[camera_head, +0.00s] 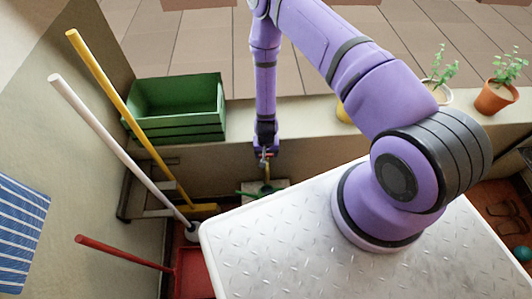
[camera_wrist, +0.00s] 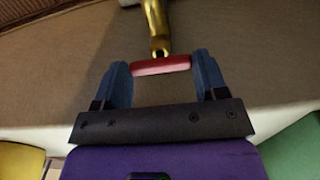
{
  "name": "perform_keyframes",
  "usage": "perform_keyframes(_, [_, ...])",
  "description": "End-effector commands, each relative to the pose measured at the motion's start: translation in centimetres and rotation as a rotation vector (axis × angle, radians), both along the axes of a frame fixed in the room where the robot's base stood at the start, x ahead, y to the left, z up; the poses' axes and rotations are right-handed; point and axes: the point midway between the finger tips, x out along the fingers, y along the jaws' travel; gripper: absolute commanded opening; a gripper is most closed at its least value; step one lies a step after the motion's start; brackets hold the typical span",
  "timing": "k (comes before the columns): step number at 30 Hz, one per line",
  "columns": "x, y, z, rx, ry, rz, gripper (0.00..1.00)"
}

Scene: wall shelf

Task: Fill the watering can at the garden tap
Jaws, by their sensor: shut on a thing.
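My gripper (camera_head: 265,154) is at the low wall, reaching down from above. In the wrist view my gripper (camera_wrist: 162,64) has its two blue fingers shut on the ends of the red tap handle (camera_wrist: 160,66). The brass tap (camera_wrist: 156,22) runs up from that handle to the top edge; a bit of it shows below my gripper in the head view (camera_head: 267,173). A green thing (camera_head: 248,193) lies low at a pale block under the tap; I cannot tell whether it is the watering can. Water flow cannot be made out.
A green crate (camera_head: 178,125) stands left of my arm. Yellow (camera_head: 120,105) and white (camera_head: 115,140) poles lean nearby, with a red-handled thing (camera_head: 125,253) lower down. Potted plants (camera_head: 495,97) stand on the ledge at right. A yellow thing (camera_head: 343,112) is partly hidden behind my arm.

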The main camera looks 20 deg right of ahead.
Motion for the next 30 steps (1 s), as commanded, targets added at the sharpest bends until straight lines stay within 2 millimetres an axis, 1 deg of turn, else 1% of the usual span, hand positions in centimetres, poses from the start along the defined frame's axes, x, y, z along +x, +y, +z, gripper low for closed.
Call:
perform_keyframes(3, [0.0,0.0,0.0,0.000,0.000,-0.002,0.42])
perform_keyframes(4, [0.0,0.0,0.0,0.000,0.000,-0.001,0.73])
perform_keyframes(5, [0.0,0.0,0.0,0.000,0.000,-0.001,0.80])
perform_keyframes(6, [0.0,0.0,0.0,0.000,0.000,-0.001,0.89])
perform_keyframes(7, [0.0,0.0,0.0,0.000,0.000,-0.001,0.92])
perform_keyframes(15, [0.0,0.0,0.1,0.000,0.000,0.001,0.92])
perform_keyframes(19, [0.0,0.0,0.8,0.000,-0.001,0.001,0.92])
perform_keyframes(23, [0.1,0.0,2.5,-0.001,-0.002,0.002,0.92])
perform_keyframes(30, [0.1,0.0,6.8,0.000,-0.002,0.002,0.92])
